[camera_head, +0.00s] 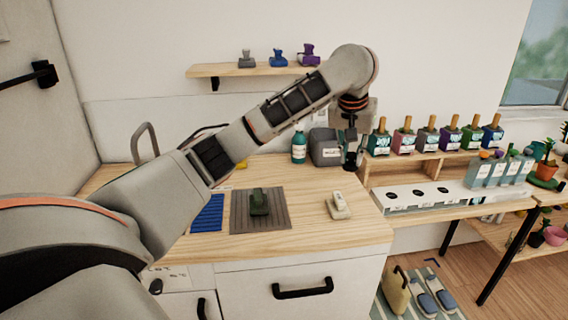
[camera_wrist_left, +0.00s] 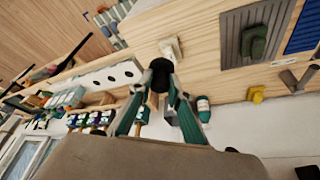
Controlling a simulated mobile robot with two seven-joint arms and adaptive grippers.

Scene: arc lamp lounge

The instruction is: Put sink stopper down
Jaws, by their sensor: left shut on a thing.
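My left gripper (camera_head: 351,160) is above the right back part of the wooden counter (camera_head: 305,222), pointing down. In the left wrist view my left gripper (camera_wrist_left: 161,82) is shut on a small black thing, the sink stopper (camera_wrist_left: 160,74), held between its fingertips. In the head view the stopper is hard to tell from the dark fingers. From the wrist, open wood and a white block-like item (camera_wrist_left: 171,48) show beyond it. That white item also sits on the counter's right front in the head view (camera_head: 338,208). My right gripper is in neither view.
A dark green item (camera_head: 259,203) sits on a grey ribbed mat (camera_head: 278,213), beside a blue mat (camera_head: 207,215). A teal bottle (camera_head: 299,147) and grey box (camera_head: 325,150) stand at the back. A white holed rack (camera_head: 425,197) and several bottles are to the right.

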